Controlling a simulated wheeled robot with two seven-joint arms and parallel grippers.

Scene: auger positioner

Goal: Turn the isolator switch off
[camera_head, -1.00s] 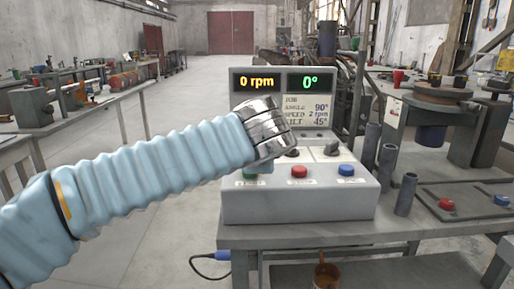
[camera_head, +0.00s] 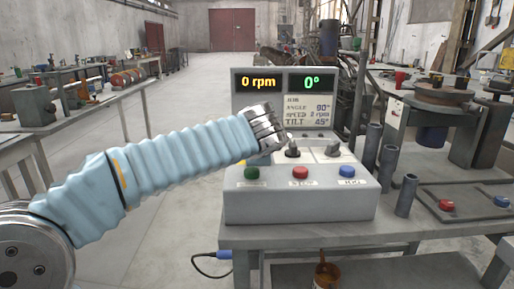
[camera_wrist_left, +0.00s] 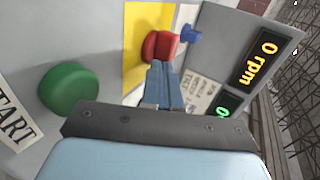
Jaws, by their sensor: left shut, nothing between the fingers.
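The isolator switch is a red rotary handle (camera_wrist_left: 160,45) on a yellow plate (camera_wrist_left: 140,70) in the left wrist view. My left gripper (camera_wrist_left: 160,70) is shut and empty. Its blue fingertips are at the near edge of the red handle; I cannot tell whether they touch it. In the head view the fingers are hidden behind my wrist. The control box (camera_head: 300,207) carries the switch. My right gripper is not in view.
A green START button (camera_wrist_left: 69,89) is close beside my gripper. A red button (camera_head: 300,172), a blue button (camera_head: 347,171) and two knobs are on the box. The display panel (camera_head: 285,85) behind reads 0 rpm and 0°. Grey tubes (camera_head: 388,167) stand at the right.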

